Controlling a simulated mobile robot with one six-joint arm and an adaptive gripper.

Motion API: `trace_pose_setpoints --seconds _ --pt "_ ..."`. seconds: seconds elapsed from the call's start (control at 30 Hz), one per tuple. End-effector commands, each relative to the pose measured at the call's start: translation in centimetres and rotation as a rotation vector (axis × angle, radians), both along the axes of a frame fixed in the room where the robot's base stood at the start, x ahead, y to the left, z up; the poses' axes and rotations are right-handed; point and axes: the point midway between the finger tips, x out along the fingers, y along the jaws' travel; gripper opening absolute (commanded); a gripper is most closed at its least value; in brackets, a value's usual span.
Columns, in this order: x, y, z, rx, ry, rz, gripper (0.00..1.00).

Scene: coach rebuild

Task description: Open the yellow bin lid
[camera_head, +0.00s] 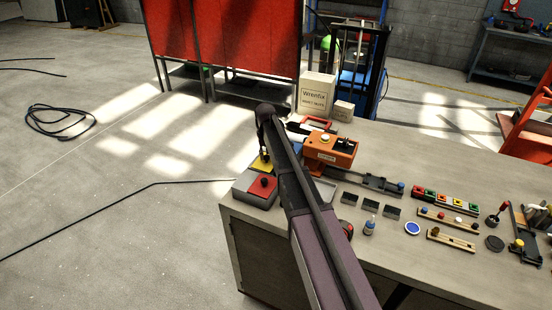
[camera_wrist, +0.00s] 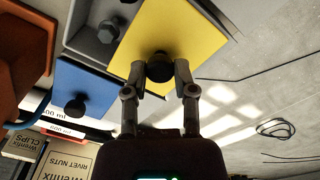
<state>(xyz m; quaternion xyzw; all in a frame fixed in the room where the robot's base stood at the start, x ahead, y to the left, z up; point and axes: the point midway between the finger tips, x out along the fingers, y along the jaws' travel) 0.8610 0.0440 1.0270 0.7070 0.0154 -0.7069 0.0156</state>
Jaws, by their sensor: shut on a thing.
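The yellow lid (camera_wrist: 185,30) is a flat square plate with a round black knob (camera_wrist: 159,66). In the wrist view my gripper (camera_wrist: 160,76) has one finger on each side of the knob and is shut on it. In the head view a small part of the yellow lid (camera_head: 260,164) shows below my gripper (camera_head: 264,142), at the left end of the bench. My arm hides much of that area.
A blue lid (camera_wrist: 88,92) with a black knob lies beside the yellow one. A red lid (camera_head: 262,187) is nearer in the head view. An orange device (camera_head: 331,150) and cartons (camera_head: 317,92) stand right of my gripper. Floor left of the bench is open.

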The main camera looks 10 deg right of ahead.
Motion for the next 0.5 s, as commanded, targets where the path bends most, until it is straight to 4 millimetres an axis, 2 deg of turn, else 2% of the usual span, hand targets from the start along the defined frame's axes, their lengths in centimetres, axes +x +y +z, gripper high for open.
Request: trace_pose_setpoints --seconds 0.03,0.13,0.43,0.47,0.5 --pt "0.81 0.75 -0.01 0.0 0.0 0.002 0.0" --pt "1.23 1.56 -0.01 0.0 0.0 0.002 0.0" --pt "1.17 1.69 -0.02 0.0 0.0 0.0 0.0" --pt "1.17 1.68 -0.02 0.001 0.0 0.0 0.41" --pt "1.17 1.68 -0.02 0.001 0.0 0.001 0.53"
